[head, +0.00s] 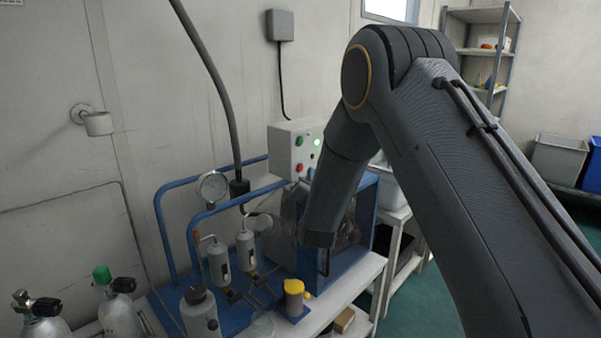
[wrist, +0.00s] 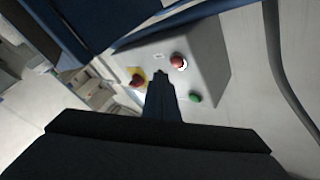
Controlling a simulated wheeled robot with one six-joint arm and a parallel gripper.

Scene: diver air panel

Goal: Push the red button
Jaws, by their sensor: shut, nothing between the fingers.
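The red button (wrist: 177,61) is a round red cap with a bright white patch at its edge, on the pale face of a control box (wrist: 208,45) in the wrist view. It also shows in the head view (head: 299,167), low on the box (head: 283,145) and left of my arm. My gripper (wrist: 160,73) is shut and empty. In the wrist view its tip appears just left of and below the red button, in front of the box face. I cannot tell the gap in depth. My arm hides the gripper in the head view.
A green button (wrist: 195,98) and a red mushroom knob on a yellow backing (wrist: 137,80) flank the tip. A lit pale green lamp (head: 317,142) is on the box. Blue rails (head: 160,205), a gauge (head: 212,187) and cylinders (head: 200,312) crowd the bench.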

